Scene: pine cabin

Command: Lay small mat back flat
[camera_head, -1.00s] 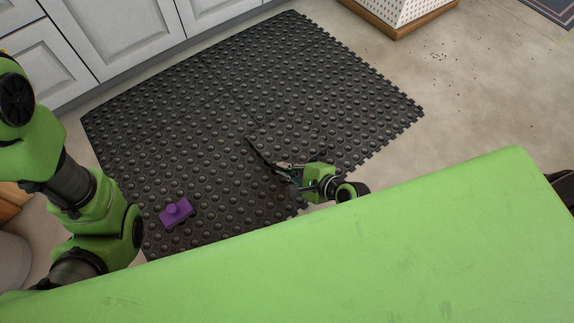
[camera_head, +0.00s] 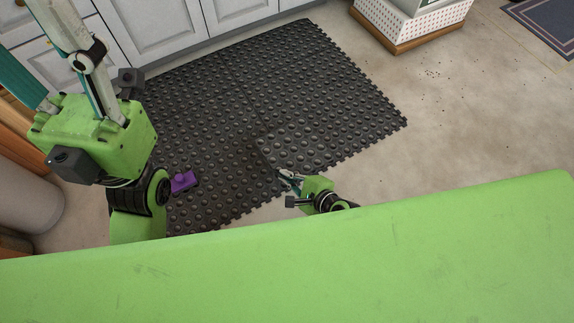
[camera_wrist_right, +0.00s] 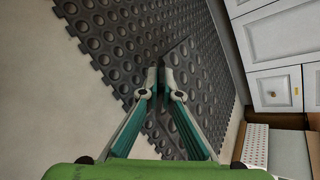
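The small mat is a dark rubber piece with round bumps (camera_head: 250,160), over the larger black mat near my right gripper. It looks tilted, with its right edge raised; it also shows in the right wrist view (camera_wrist_right: 185,62). My right gripper (camera_head: 281,175) is at that edge. In the right wrist view its fingertips (camera_wrist_right: 161,72) are close together with the mat's edge between them. My left gripper's body and teal finger links are raised at the upper left of the head view; its fingertips are out of frame.
The large studded black mat (camera_head: 320,95) lies on the concrete floor. A purple block with a knob (camera_head: 182,182) sits on its near left part. White cabinets (camera_head: 150,25) line the back. A dotted white box on a wooden base (camera_head: 425,25) stands at the back right. Floor at right is clear.

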